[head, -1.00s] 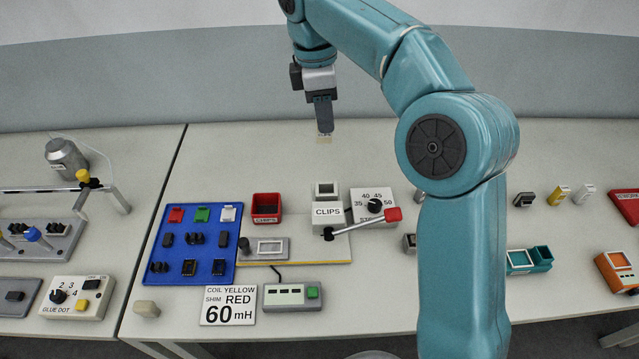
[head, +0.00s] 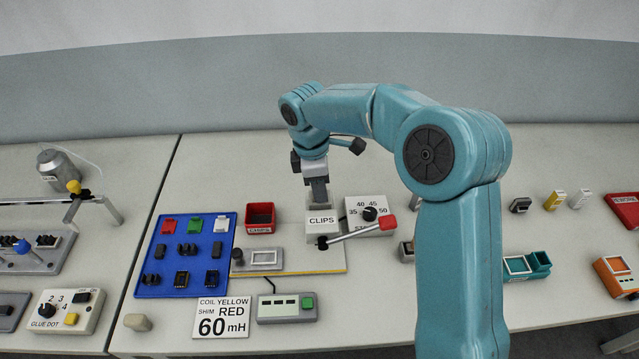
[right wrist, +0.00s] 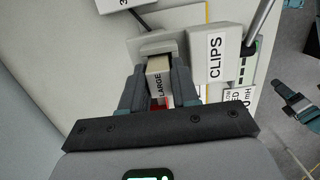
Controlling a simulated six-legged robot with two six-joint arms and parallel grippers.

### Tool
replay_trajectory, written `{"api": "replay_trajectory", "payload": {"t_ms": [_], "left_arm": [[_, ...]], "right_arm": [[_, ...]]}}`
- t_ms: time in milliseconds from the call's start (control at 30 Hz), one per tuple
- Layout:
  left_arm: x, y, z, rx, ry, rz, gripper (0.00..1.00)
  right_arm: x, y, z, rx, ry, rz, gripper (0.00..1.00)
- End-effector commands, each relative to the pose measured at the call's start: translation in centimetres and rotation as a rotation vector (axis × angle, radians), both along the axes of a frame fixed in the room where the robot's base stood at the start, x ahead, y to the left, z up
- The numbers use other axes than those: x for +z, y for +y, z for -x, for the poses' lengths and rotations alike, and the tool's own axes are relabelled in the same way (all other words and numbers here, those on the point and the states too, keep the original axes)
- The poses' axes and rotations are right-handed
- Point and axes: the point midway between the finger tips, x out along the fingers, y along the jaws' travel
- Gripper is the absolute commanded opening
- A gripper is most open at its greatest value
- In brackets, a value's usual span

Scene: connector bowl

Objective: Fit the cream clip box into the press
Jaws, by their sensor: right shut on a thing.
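The press (head: 321,222) is a light grey block marked CLIPS with a red-tipped lever (head: 388,223). Its square socket (right wrist: 156,46) is right at the front end of the box. I cannot tell how far the box is in it. In the head view my right gripper (head: 319,201) points down at the socket behind the CLIPS block, and its fingers hide the box.
A dial box (head: 368,213) stands close to the right of the press. A red bin (head: 260,217) stands to its left, beside a blue tray (head: 155,282) of parts. The bench behind is clear.

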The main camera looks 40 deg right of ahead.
Motion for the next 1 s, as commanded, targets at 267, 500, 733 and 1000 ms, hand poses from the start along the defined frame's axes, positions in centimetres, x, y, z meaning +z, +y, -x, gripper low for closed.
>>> {"api": "replay_trajectory", "payload": {"t_ms": [267, 500, 733, 1000], "left_arm": [[-0.1, 0.0, 0.0, 0.000, 0.000, 0.000, 0.61], [-0.1, 0.0, 0.0, 0.000, 0.000, 0.000, 0.61], [-0.1, 0.0, 0.0, 0.000, 0.000, 0.000, 0.61], [-0.1, 0.0, 0.0, 0.000, 0.000, 0.000, 0.61]], "right_arm": [[-0.1, 0.0, 0.0, 0.000, -0.002, 0.001, 0.46], [-0.1, 0.0, 0.0, 0.000, -0.002, 0.001, 0.55], [1.5, 0.1, -0.2, 0.000, -0.006, 0.001, 0.55], [7.6, 0.8, -0.6, 0.000, -0.008, 0.001, 0.55]]}}
